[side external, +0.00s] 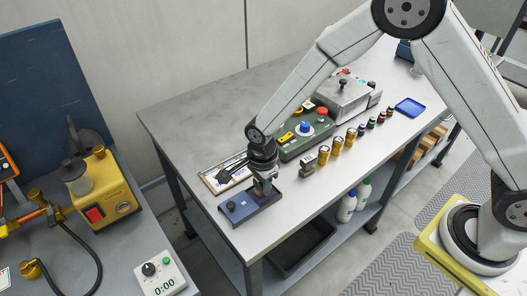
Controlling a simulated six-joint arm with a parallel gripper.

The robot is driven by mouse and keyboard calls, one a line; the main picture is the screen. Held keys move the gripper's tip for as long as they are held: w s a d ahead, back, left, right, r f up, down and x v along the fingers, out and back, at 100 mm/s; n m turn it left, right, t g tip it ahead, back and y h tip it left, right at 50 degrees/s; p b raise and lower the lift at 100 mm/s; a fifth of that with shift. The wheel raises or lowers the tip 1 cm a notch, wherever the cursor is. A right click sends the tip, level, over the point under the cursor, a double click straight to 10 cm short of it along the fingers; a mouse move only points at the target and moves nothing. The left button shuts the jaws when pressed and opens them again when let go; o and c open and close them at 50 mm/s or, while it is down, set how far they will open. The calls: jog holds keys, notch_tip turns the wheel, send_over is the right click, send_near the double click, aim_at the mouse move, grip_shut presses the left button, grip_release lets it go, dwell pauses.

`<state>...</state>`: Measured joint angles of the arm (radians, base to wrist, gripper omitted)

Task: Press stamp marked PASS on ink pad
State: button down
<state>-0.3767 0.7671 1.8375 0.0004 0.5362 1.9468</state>
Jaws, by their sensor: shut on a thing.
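My gripper (263,187) points down over the dark blue case (238,210) at the near left part of the grey table. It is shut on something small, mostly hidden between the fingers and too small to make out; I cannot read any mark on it. The blue case looks like the ink pad, but its inside is hidden by my gripper. I cannot tell whether the held thing touches the pad. A small dark and tan block (308,165), possibly another stamp, stands on the table to the right of my gripper.
A clipboard (212,182) lies behind the blue case. A green box with knobs (297,149) and a grey machine (345,98) stand behind. Several small gold and dark cylinders (336,146) line the table toward a blue tray (410,107). The table's front strip is clear.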

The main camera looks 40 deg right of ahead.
jog(key=shift+f, duration=0.4)
dwell(0.9)
jog(key=shift+r, duration=0.1)
jog(key=shift+r, duration=3.4)
